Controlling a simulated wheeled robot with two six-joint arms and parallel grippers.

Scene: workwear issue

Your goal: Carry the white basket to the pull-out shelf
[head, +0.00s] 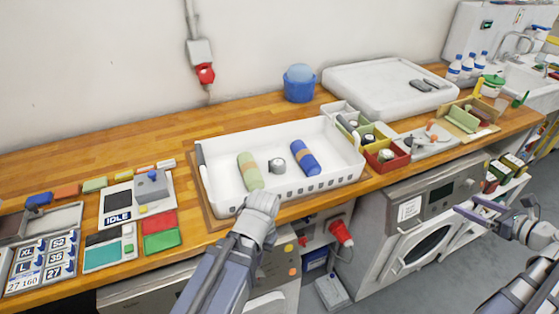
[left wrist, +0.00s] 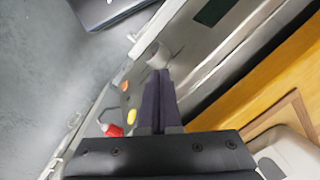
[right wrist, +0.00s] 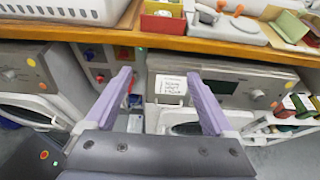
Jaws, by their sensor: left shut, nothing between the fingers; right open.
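The white basket (head: 225,202) stands upright on a brown mat on the wooden counter. In the left wrist view the left gripper (left wrist: 160,75) is shut and empty. My right gripper (head: 476,210) is open and empty before the machine front; it also shows in the right wrist view (right wrist: 158,80). I cannot identify the pull-out shelf for sure.
Colored bins (head: 388,160) stand close to the basket's right end. A white tray (head: 380,90) and a blue bucket (head: 299,84) are behind. Boards and cards lie left. A red plug (head: 341,232) sticks out below the counter. Bare counter lies behind the basket.

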